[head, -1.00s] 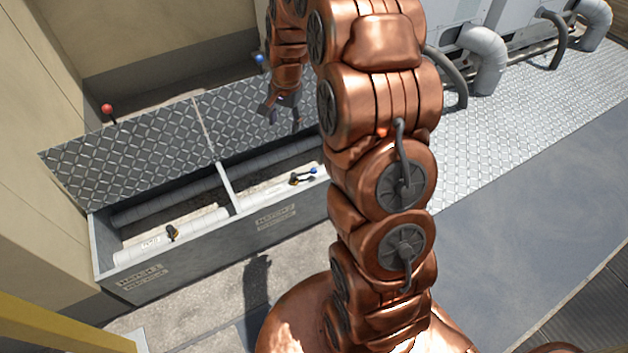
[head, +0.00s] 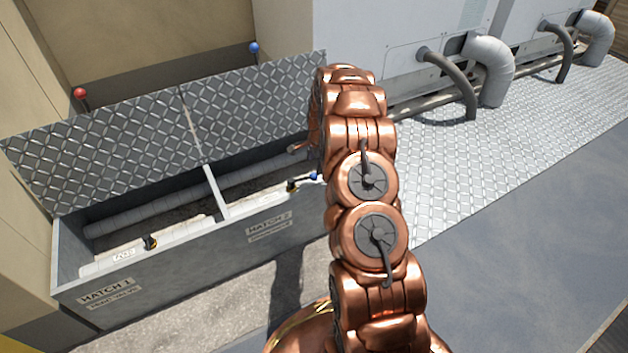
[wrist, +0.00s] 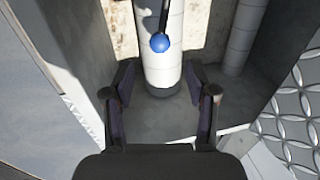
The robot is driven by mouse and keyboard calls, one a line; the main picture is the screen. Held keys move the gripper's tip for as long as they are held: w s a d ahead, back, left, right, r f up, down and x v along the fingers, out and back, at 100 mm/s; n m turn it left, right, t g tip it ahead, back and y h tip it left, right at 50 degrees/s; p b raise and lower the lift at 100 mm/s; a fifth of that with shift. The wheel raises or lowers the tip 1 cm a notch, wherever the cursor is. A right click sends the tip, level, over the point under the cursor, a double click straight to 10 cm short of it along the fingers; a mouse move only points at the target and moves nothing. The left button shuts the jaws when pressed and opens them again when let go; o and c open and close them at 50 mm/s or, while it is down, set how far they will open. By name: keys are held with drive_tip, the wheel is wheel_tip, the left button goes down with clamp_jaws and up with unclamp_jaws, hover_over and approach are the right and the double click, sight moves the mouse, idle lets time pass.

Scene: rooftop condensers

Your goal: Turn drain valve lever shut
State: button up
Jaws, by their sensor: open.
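The drain valve lever in the Hatch 2 compartment has a blue ball end (head: 315,176) and a dark valve body (head: 292,186) on a white pipe. In the wrist view the blue ball (wrist: 160,43) is on a dark lever (wrist: 166,18) above the white pipe (wrist: 163,68). My gripper (wrist: 159,70) is open and empty. Its fingertips are spread on either side of the pipe, and the ball shows just beyond them, between their lines. The gap to the ball is hard to judge. In the head view my arm hides most of the gripper.
Hatch 1 (head: 108,290) holds another dark valve (head: 150,242). A divider (head: 216,192) separates the compartments. Raised diamond-plate lids (head: 100,150) stand behind, with red (head: 80,92) and blue (head: 253,48) balls above them. Condensers with bent pipes (head: 492,70) stand at the back right.

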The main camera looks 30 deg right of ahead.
sight(314, 174)
drive_tip(key=f+b, duration=0.1)
drive_tip(key=f, duration=0.1)
drive_tip(key=w+f+b, duration=0.1)
drive_tip(key=f, duration=0.4)
drive_tip(key=shift+w+f+b, duration=0.2)
drive_tip(key=shift+f+b, duration=0.15)
drive_tip(key=shift+b, duration=0.05)
drive_tip(key=shift+r, duration=0.1)
clamp_jaws()
